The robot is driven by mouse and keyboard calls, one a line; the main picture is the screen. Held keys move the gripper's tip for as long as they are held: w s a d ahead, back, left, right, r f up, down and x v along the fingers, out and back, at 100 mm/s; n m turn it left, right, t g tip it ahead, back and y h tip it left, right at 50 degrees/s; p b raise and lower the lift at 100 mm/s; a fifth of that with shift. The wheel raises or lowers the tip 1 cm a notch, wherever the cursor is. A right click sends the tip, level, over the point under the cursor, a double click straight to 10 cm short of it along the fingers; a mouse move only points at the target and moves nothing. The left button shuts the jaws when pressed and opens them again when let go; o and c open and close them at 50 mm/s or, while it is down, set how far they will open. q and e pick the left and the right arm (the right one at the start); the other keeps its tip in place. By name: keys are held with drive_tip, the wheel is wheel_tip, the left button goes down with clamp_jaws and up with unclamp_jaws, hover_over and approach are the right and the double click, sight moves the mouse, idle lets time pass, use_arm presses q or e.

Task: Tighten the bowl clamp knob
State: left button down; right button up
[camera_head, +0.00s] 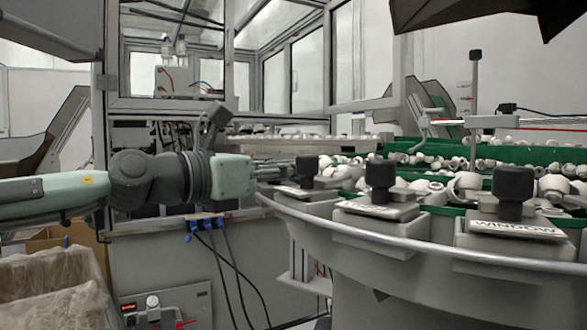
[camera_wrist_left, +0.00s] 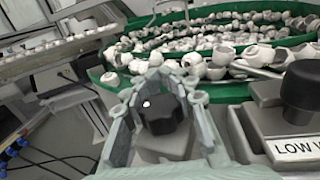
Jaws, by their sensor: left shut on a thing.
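Three black clamp knobs stand on grey clamp blocks along the bowl rim in the head view: a left knob (camera_head: 307,167), a middle knob (camera_head: 380,174) and a right knob (camera_head: 512,186). My left gripper (camera_head: 300,174) reaches in from the left at the left knob. In the left wrist view the fingers of my left gripper (camera_wrist_left: 162,108) are closed around the sides of this black knob (camera_wrist_left: 160,116), which sits upright on its block. A neighbouring knob (camera_wrist_left: 302,88) stands to the right, apart from the fingers. My right gripper is not in view.
The bowl (camera_head: 430,241) has a curved metal rim and green tracks (camera_head: 462,148) full of white caps. A clamp block labelled WINDOW (camera_head: 515,229) is at the right. A glazed machine frame stands behind. A box with clear plastic (camera_head: 50,290) is at lower left.

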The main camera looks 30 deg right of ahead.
use_arm(q)
drive_tip(key=m+g, duration=0.1)
drive_tip(key=g, duration=0.1)
drive_tip(key=m+g, duration=0.1)
drive_tip(key=shift+s+g+b, duration=0.3)
drive_tip(key=shift+g+b, duration=0.05)
drive_tip(key=shift+g, duration=0.05)
drive_tip(key=shift+s+m+g, duration=0.1)
drive_tip(key=shift+m+g, duration=0.3)
drive_tip(key=shift+m, duration=0.1)
drive_tip(key=m+g+p, duration=0.1)
drive_tip(key=g, duration=0.1)
drive_tip(key=s+m+g+y+p, duration=0.1)
drive_tip(key=m+g, duration=0.1)
drive_tip(key=g, duration=0.1)
drive_tip(key=shift+a, duration=0.1)
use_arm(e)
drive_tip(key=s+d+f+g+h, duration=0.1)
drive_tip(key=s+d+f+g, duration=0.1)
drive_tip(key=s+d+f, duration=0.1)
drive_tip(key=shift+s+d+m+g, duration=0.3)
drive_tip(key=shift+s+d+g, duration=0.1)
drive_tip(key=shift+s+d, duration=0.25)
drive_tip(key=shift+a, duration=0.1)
use_arm(q)
drive_tip(key=c, duration=1.2)
unclamp_jaws()
drive_tip(key=v, duration=1.2)
drive_tip(key=shift+s, duration=0.1)
